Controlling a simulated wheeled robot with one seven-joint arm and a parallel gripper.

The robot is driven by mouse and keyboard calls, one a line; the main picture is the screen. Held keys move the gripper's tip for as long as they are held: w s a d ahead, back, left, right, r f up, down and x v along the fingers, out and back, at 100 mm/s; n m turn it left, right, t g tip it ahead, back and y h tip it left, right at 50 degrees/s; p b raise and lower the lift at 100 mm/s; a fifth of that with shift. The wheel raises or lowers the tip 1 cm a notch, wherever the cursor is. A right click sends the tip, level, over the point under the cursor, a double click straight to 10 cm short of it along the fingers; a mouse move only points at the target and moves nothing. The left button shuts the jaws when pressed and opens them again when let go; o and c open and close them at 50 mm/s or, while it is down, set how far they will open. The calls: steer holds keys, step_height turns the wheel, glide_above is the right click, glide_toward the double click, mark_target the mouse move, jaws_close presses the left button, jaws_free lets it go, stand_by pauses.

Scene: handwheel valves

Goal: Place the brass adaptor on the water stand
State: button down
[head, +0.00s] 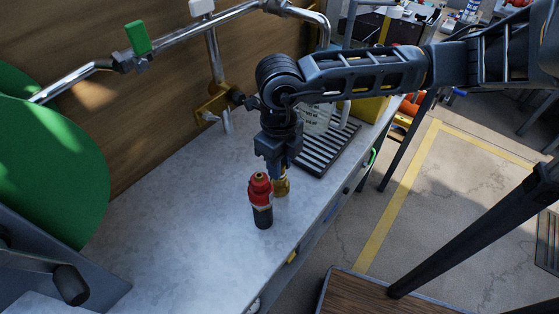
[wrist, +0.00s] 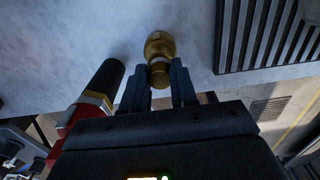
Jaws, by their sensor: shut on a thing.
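My gripper (head: 281,166) is shut on the brass adaptor (head: 281,186), low over the grey bench. In the wrist view the adaptor (wrist: 158,48) sticks out between both dark fingers (wrist: 160,84), its wide round end away from the gripper. I cannot tell whether its lower end touches the bench. No part is clearly marked as the water stand. A black slatted tray (head: 324,150) lies just behind and right of my gripper. It also shows in the wrist view (wrist: 262,35) at upper right.
A red and black fitting (head: 261,201) with a brass top stands upright just left of the adaptor. A clear container (head: 317,119) is at the tray, partly hidden by my arm. Pipework with a green handle (head: 138,38) runs behind. The bench (head: 185,215) is clear at left.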

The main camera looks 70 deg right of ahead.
steer(key=shift+f, duration=0.15)
steer(key=c, duration=0.9)
jaws_free()
